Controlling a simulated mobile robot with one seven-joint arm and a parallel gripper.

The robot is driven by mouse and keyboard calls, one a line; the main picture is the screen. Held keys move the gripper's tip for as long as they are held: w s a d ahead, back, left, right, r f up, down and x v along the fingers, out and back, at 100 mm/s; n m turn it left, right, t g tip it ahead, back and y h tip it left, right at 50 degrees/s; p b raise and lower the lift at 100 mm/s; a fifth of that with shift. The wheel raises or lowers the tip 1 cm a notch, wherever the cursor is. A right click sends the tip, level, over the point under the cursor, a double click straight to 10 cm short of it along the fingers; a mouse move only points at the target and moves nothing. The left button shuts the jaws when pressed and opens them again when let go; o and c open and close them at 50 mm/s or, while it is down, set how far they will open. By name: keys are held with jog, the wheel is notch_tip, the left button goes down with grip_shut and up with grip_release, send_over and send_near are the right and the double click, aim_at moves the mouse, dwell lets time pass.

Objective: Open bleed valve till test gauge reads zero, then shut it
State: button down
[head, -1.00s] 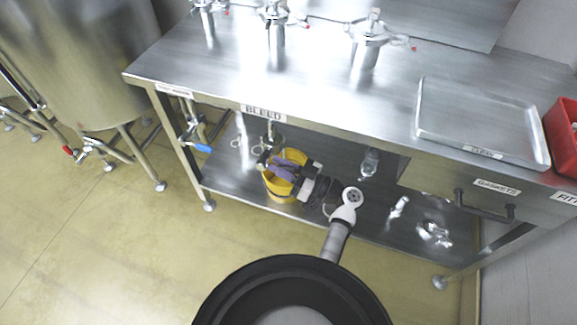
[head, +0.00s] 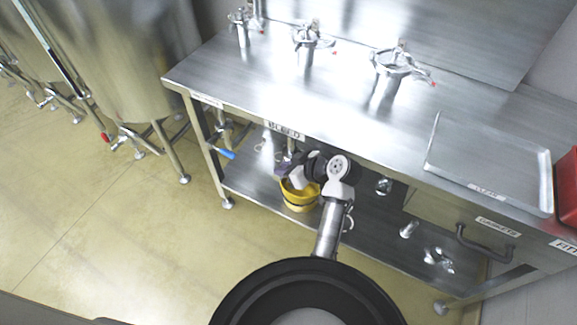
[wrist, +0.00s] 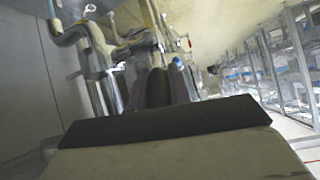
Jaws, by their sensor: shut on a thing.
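The BLEED label (head: 284,130) is on the bench's front edge. The bleed valve under it is mostly hidden by my arm. My gripper (head: 287,166), with purple fingers, is under the bench edge at that valve, above a yellow bucket (head: 299,197). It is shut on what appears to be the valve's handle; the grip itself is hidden. In the wrist view the fingers (wrist: 160,88) point at metal pipework (wrist: 95,50). I cannot make out the test gauge or its reading.
The steel bench (head: 250,90) carries several clamped metal fittings and a tray (head: 490,165). A blue-handled valve (head: 225,153) hangs left of the label. A lower shelf (head: 375,235) holds loose metal parts. A red bin (head: 568,190) is at right. The floor at left is clear.

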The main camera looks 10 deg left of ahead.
jog(key=shift+a+r+h+p, duration=0.2)
jog(key=shift+h+p, duration=0.1)
jog(key=shift+h, duration=0.2)
jog(key=shift+f, duration=0.1)
jog(key=c, duration=1.3)
grip_release()
